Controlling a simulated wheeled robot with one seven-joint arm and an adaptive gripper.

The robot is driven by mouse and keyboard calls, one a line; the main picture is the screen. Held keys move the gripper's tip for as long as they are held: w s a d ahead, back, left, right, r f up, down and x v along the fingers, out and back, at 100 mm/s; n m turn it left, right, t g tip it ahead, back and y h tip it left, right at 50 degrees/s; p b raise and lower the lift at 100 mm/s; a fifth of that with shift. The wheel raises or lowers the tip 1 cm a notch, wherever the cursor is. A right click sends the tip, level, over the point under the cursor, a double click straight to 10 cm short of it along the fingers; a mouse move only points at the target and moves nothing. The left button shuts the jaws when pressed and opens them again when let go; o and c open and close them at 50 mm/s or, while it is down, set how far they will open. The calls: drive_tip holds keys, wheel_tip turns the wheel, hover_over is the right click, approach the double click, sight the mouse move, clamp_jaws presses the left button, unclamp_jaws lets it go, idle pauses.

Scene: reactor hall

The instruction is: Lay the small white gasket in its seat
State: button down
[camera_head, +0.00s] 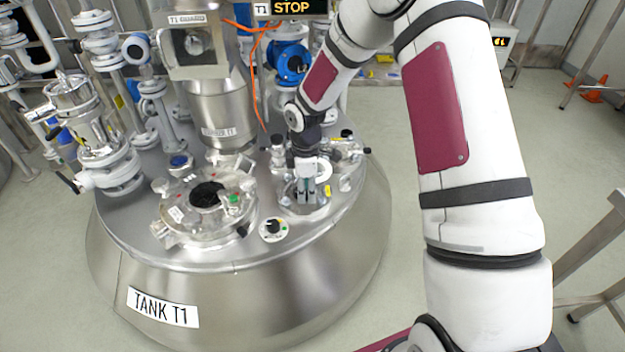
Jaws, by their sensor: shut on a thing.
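My gripper (306,198) points down over a round metal fitting (288,204) on the right part of the tank lid. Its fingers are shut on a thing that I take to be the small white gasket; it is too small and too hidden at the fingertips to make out. A white ring (325,171) shows just right of and behind the fingers; I cannot tell its exact role. The seat is not clearly visible under my gripper. I cannot tell whether the fingertips touch the fitting.
A steel column (217,115), a blue device (290,62) and valves (105,160) stand around.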

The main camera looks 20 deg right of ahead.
drive_tip(key=shift+w+a+f+n+b, duration=0.1)
drive_tip(key=shift+w+f+n+b, duration=0.2)
drive_tip(key=shift+f+b, duration=1.15)
drive_tip(key=shift+w+a+f+n+b, duration=0.15)
drive_tip(key=shift+f+n+b, duration=0.4)
drive_tip(key=shift+f, duration=1.75)
drive_tip(key=shift+w+a+f+n+b, duration=0.1)
drive_tip(key=shift+w+f+n+b, duration=0.15)
drive_tip(key=shift+f+b, duration=1.25)
drive_tip(key=shift+f+m+p, duration=0.3)
drive_tip(key=shift+f+p, duration=0.1)
drive_tip(key=shift+p, duration=0.1)
drive_tip(key=c, duration=1.2)
unclamp_jaws()
drive_tip(key=shift+r, duration=0.15)
wheel_tip(320, 180, up, 6)
drive_tip(key=p, duration=0.4)
drive_tip(key=shift+p, duration=0.35)
